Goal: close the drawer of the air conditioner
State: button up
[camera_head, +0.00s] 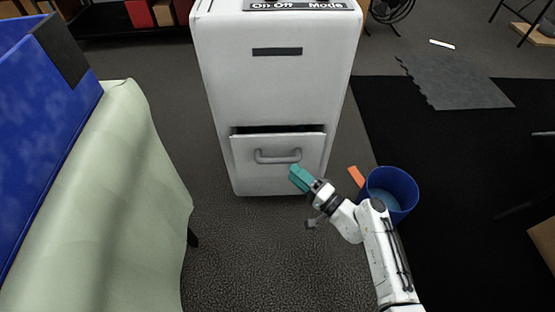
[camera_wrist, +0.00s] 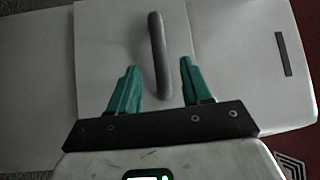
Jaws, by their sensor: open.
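The air conditioner (camera_head: 276,85) is a tall white cabinet standing on the floor ahead. Its drawer (camera_head: 243,151) is low on the front and sticks out a little, with a dark gap along its top edge. A grey bar handle (camera_head: 277,160) is on the drawer front. My gripper (camera_head: 294,173), with teal fingers, is in front of the drawer's right half, just below the handle. In the wrist view the fingers (camera_wrist: 158,75) are apart, and the handle (camera_wrist: 159,55) shows beyond and between them. Nothing is held. Whether the fingers touch the drawer, I cannot tell.
A blue bin (camera_head: 393,190) stands on the floor right of the cabinet, beside my arm, with an orange piece (camera_head: 356,176) next to it. A table with a pale green cloth (camera_head: 125,200) and a blue box (camera_head: 40,110) fills the left. Floor between is clear.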

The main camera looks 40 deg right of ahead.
aim_at(277, 160)
jog(key=b+x, duration=0.1)
jog(key=x, duration=0.7)
jog(key=shift+c, duration=0.5)
grip_shut()
